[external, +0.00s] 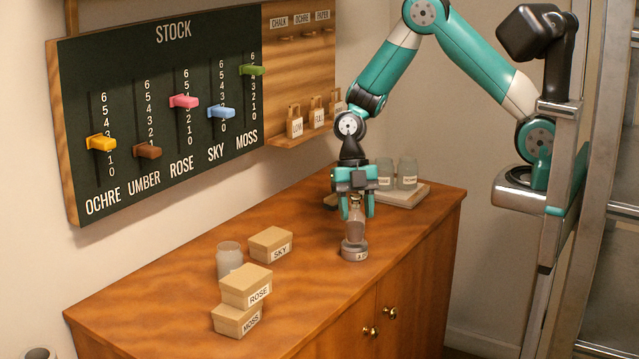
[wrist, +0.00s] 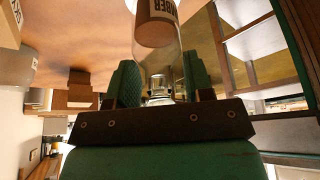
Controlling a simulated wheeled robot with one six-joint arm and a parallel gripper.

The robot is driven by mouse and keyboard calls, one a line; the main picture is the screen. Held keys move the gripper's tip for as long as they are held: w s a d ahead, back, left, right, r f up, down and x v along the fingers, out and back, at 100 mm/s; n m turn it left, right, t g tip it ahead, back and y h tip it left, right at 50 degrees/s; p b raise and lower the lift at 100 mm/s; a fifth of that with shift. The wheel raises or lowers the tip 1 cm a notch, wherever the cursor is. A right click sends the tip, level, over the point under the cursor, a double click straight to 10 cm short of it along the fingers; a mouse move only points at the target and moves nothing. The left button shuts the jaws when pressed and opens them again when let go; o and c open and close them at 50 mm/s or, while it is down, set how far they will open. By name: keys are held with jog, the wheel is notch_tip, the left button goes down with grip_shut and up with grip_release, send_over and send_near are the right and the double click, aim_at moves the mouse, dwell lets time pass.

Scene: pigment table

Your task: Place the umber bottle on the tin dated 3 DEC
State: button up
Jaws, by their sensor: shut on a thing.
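My gripper (external: 356,208) is shut on the umber bottle (external: 356,222), a clear glass bottle with brown contents. The bottle is upright, directly over a small round grey tin (external: 354,250) on the cabinet top. Its base is at or just above the tin's top; I cannot tell if they touch. The tin's label is too small to read fully. In the wrist view the bottle (wrist: 158,25) shows a label ending in "BER" and sits between the two green fingers of my gripper (wrist: 160,85). The tin is not clear in the wrist view.
Boxes labelled SKY (external: 270,245), ROSE (external: 245,287) and MOSS (external: 236,320) stand at the left, with a glass jar (external: 229,259) beside them. A tray (external: 405,196) with jars stands behind my gripper. The STOCK board (external: 165,110) hangs on the wall. The cabinet top (external: 310,285) is clear at the front.

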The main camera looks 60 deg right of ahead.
jog(key=shift+f, duration=0.25)
jog(key=o, duration=1)
jog(key=shift+c, duration=0.2)
jog(key=b+v, duration=0.2)
jog(key=v, duration=1)
jog(key=s+r+m+t, duration=0.1)
jog(key=s+r+m, duration=0.1)
jog(key=s+m, duration=0.4)
jog(key=s+r+m+t, duration=0.1)
jog(key=s+r+m, duration=0.2)
jog(key=s+m, duration=0.4)
jog(key=s+r+m+t+y, duration=0.1)
jog(key=s+r+m, duration=0.2)
jog(key=s+m, duration=0.4)
jog(key=shift+s+a, duration=0.4)
jog(key=shift+s, duration=0.2)
